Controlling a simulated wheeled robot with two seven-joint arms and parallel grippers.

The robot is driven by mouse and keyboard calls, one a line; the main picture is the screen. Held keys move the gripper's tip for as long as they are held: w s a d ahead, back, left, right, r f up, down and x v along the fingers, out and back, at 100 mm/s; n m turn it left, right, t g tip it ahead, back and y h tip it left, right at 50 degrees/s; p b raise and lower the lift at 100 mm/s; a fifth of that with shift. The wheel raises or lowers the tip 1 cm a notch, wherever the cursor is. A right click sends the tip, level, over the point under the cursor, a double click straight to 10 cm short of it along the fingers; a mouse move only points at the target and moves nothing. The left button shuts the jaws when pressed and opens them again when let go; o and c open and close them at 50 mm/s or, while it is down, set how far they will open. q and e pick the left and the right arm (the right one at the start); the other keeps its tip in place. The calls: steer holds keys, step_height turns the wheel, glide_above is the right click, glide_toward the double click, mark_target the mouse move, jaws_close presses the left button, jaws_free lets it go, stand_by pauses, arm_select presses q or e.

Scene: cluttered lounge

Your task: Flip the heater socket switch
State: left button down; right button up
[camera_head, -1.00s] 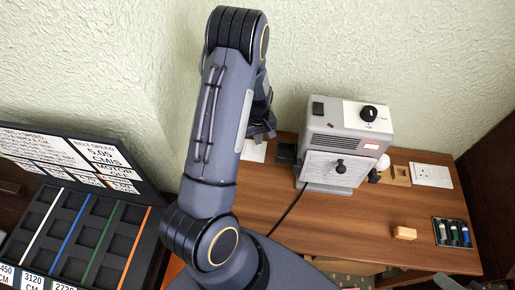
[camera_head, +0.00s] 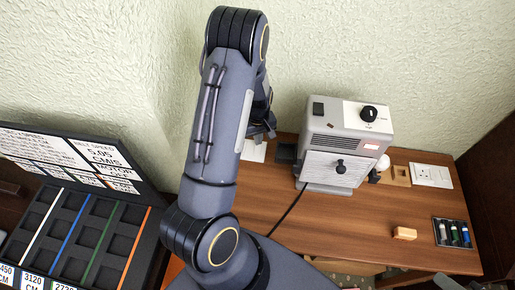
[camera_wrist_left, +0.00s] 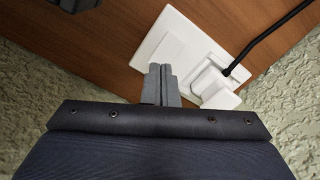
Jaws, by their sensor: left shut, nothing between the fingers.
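The grey heater (camera_head: 318,148) stands on the wooden desk, with a black knob on top and a lit red panel on its front. A white socket plate (camera_head: 257,152) shows partly beside my left arm; the arm hides the rest. In the left wrist view, the white socket plate (camera_wrist_left: 161,33) holds a white plug (camera_wrist_left: 208,84) with a black cord. My left gripper (camera_head: 262,132) is partly hidden behind its own arm. Its fingers (camera_wrist_left: 160,68) are shut and empty, with the tips at the plate's edge, left of the plug. I cannot tell if they touch. My right gripper is out of view.
Another white socket plate (camera_head: 432,175) lies at the desk's right. An orange-tan block (camera_head: 404,233) and a dark tray (camera_head: 440,222) of small bottles are near the front right. A compartment case (camera_head: 75,235) stands at left. The desk's middle (camera_head: 340,230) is clear.

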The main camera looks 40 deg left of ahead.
arm_select(q)
steer(key=shift+f+b, duration=0.85)
steer(key=shift+f, duration=0.1)
stand_by(0.9)
steer(key=shift+r+p, duration=2.5)
steer(key=shift+r, duration=1)
